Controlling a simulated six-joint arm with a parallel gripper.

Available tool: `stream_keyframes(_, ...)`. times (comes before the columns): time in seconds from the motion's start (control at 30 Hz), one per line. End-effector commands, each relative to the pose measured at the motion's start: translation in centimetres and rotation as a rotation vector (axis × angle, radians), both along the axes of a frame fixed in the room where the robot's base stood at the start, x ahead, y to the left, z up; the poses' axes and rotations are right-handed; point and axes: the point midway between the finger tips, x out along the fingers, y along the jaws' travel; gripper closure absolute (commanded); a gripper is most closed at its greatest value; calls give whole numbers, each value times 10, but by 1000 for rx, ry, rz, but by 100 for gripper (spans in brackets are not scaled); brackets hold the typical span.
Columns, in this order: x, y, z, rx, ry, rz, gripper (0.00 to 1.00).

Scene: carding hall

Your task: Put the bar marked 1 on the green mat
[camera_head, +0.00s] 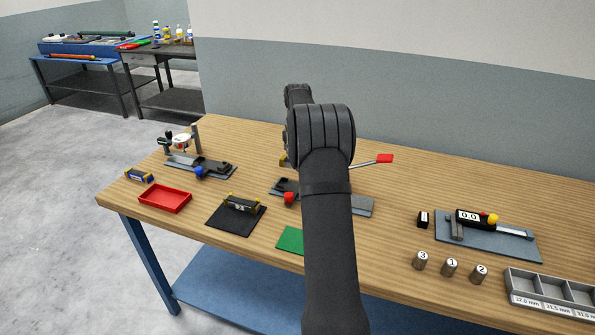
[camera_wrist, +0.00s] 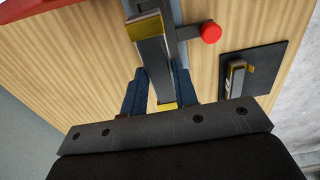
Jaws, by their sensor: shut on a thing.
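My gripper (camera_wrist: 160,90) is shut on a dark grey bar (camera_wrist: 152,62) with yellow ends, which lies lengthwise between its two blue-dark fingers. No number shows on this bar. In the head view my arm hides the gripper and most of the bar; only a small yellow piece shows beside the arm. The green mat (camera_head: 290,240) lies near the table's front edge, its right part hidden by my arm, and its visible part is bare. Another yellow-ended bar (camera_head: 240,204) lies on a black mat (camera_head: 224,224). A third bar (camera_head: 139,175) lies at the left; its marking is unreadable.
A fixture with a red knob (camera_wrist: 210,32) is beside the held bar; contact is unclear. A red tray (camera_head: 165,198) and a blue-knobbed fixture (camera_head: 199,172) stand left. Several numbered cylinders (camera_head: 451,267), a caliper mat (camera_head: 510,244) and a grey compartment tray (camera_head: 550,292) are right.

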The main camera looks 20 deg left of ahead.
Motion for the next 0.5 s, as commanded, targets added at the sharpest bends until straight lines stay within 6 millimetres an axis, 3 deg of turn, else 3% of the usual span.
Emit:
stream_keyframes(0.13, 0, 0, 18, 1, -2, 0, 100)
stream_keyframes(0.5, 0, 0, 38, 0, -1, 0, 100)
